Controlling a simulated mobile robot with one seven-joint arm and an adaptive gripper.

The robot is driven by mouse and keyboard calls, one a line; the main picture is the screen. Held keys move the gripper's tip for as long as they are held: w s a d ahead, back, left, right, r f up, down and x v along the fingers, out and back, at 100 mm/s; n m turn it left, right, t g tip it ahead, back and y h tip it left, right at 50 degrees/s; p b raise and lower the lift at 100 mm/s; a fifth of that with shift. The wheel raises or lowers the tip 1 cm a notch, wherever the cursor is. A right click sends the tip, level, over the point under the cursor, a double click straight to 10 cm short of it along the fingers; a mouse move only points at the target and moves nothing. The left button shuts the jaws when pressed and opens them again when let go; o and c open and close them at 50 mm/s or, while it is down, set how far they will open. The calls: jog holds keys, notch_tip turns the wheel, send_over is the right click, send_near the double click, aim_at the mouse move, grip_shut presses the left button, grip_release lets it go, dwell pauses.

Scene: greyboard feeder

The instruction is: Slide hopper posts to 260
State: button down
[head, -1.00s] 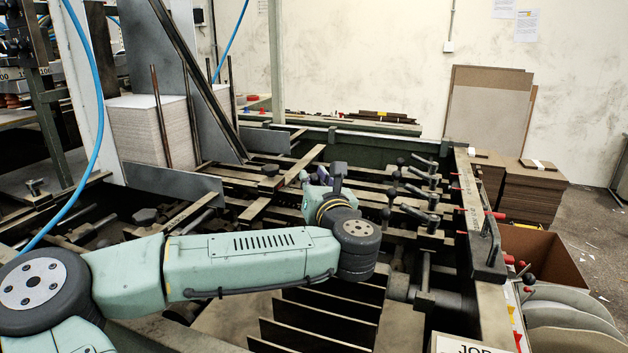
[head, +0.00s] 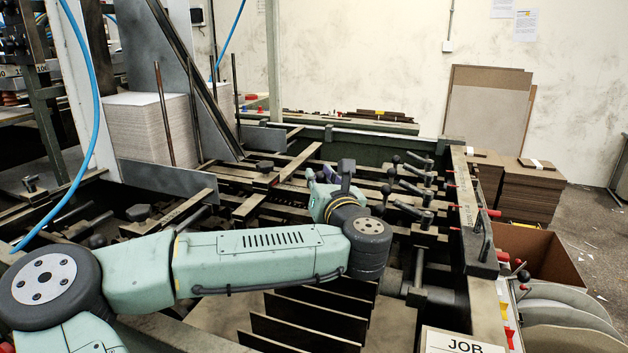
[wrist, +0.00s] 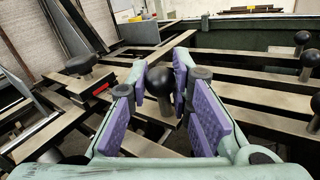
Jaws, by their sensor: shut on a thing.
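The hopper stands at the back left with a grey board stack (head: 148,130) in it. Thin upright posts, a near post (head: 164,115) and a right post (head: 236,105), rise by the stack. My gripper (head: 333,172) is over the slotted bars right of the hopper. In the wrist view my gripper (wrist: 169,82) has its purple pads around a black ball knob (wrist: 158,81) and is shut on it. Another black knob (wrist: 79,64) with a red mark stands to the left on a bar. The knob's foot is partly hidden by the pads. I cannot read a scale value.
Several knobbed levers (head: 412,185) line the right side of the frame. A metal plate (head: 170,188) stands in front of the stack. A cardboard box (head: 540,255) and board piles (head: 525,190) stand to the right. Dark upright fins (head: 310,315) lie below my arm.

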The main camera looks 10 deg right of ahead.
jog(key=shift+s+d, duration=0.4)
jog(key=shift+d, duration=0.2)
jog(key=c, duration=1.4)
grip_release()
jog(key=shift+s, duration=0.1)
jog(key=s, duration=1.2)
jog(key=shift+w, duration=0.1)
